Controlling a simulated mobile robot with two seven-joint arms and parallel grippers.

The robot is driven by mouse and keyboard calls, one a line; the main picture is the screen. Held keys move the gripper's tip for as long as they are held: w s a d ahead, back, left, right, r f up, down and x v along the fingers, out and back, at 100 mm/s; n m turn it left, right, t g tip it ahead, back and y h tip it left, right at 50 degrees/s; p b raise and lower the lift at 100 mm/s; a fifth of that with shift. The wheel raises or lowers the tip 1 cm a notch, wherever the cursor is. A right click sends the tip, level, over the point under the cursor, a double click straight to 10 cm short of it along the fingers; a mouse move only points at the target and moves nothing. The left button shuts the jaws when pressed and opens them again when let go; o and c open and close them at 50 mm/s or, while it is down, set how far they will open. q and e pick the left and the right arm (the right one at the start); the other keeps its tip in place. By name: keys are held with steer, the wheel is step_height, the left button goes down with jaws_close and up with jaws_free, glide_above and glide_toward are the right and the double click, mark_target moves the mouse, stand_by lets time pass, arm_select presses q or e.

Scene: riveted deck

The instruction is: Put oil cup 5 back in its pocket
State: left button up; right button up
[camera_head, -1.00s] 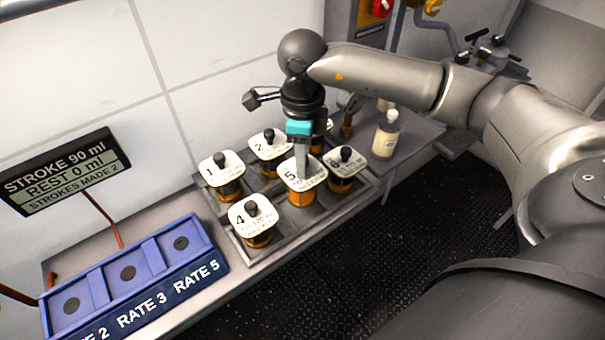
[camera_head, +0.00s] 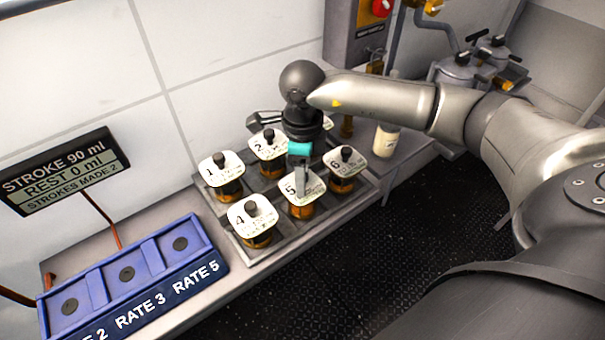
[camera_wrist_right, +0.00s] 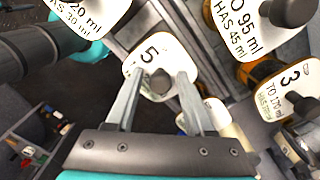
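Oil cup 5 (camera_head: 302,208), amber with a white numbered lid, stands upright between cup 4 (camera_head: 257,240) and cup 6 (camera_head: 342,184) in the front row of the grey rack (camera_head: 275,255). Its lid is about level with theirs; its pocket and base are hidden, so I cannot see whether it touches the bottom. My right gripper (camera_head: 302,182) comes down from above, its fingers on either side of the dark knob, seemingly shut on it. In the right wrist view, lid 5 (camera_wrist_right: 142,62) shows behind the fingertips (camera_wrist_right: 160,82). My left gripper is not in view.
Cups 1 (camera_head: 229,188) and 2 (camera_head: 268,168) stand in the back row; cup 3 (camera_wrist_right: 287,92) is partly hidden by my wrist in the head view. A blue rate tray (camera_head: 207,262) lies left. A pale bottle (camera_head: 386,139) stands right of the rack.

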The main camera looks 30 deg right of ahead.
steer(key=shift+o, duration=0.3)
steer(key=shift+r, duration=0.3)
step_height(320, 180, up, 12)
steer(key=shift+f+p, duration=0.15)
steer(key=shift+p, duration=0.2)
